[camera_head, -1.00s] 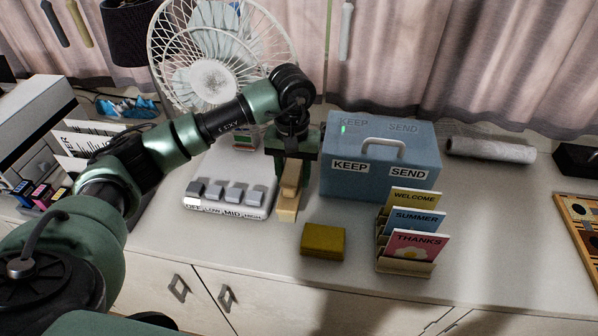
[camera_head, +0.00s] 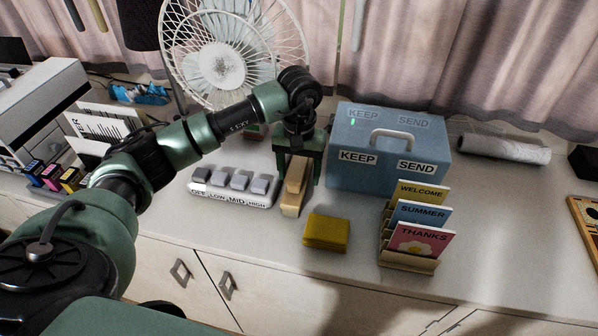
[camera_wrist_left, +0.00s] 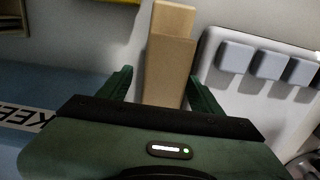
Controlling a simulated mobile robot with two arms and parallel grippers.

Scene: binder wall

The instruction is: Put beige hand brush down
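The beige hand brush (camera_head: 293,190) is beside the fan's button panel (camera_head: 235,188) and appears to rest on the counter, its near end towards the front edge. My left gripper (camera_head: 298,178) is over its far end, with one finger on each side. In the left wrist view the brush (camera_wrist_left: 168,70) lies between the fingertips (camera_wrist_left: 160,85). A clear gap shows between the brush and the left-hand finger; the other finger is close to it. The gripper looks open around the brush. My right gripper is not in view.
A yellow block (camera_head: 326,232) lies front right of the brush. A blue KEEP/SEND box (camera_head: 388,150) stands close right of the gripper. A card rack (camera_head: 410,262) is at right, the fan (camera_head: 228,60) behind. The counter front (camera_head: 240,235) is clear.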

